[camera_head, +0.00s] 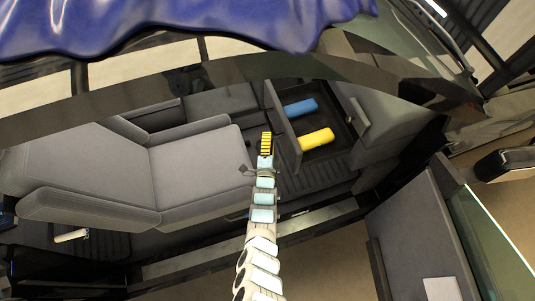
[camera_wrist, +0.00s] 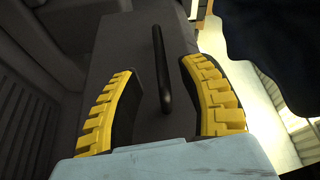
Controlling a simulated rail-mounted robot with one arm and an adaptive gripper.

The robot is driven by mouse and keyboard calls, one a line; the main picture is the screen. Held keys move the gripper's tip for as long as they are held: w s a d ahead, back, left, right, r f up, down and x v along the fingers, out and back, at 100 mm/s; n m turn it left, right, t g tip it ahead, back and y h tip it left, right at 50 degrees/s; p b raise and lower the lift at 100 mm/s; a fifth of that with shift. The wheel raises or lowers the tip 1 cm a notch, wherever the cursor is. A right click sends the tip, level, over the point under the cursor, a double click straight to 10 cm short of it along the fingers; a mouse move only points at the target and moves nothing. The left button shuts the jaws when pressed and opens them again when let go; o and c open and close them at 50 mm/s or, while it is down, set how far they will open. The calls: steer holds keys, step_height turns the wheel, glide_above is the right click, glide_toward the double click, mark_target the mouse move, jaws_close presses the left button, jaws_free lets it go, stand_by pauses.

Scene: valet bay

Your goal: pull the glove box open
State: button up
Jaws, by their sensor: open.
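The glove box (camera_head: 280,118) stands out from the dashboard as an open drawer in the head view. A blue item (camera_head: 300,107) and a yellow item (camera_head: 316,139) show inside it. My gripper (camera_head: 266,143) is at its front panel, on the seat side. In the wrist view, the grey front panel (camera_wrist: 118,50) carries a dark bar handle (camera_wrist: 161,65). My gripper (camera_wrist: 158,95) is open, its yellow-ridged fingers on either side of the handle's near end. Whether either finger touches the handle cannot be told.
A grey seat (camera_head: 195,165) is left of my arm. The open car door (camera_head: 415,240) is at lower right. A door sill (camera_head: 300,222) runs below the cabin. The dark door frame (camera_head: 250,68) and a glossy blue surface (camera_head: 190,25) are above. Floor room shows between seat and dashboard.

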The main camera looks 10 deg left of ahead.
steer(key=s, duration=0.6)
steer(key=shift+d+f, duration=0.2)
steer(key=shift+d, duration=0.05)
stand_by(0.6)
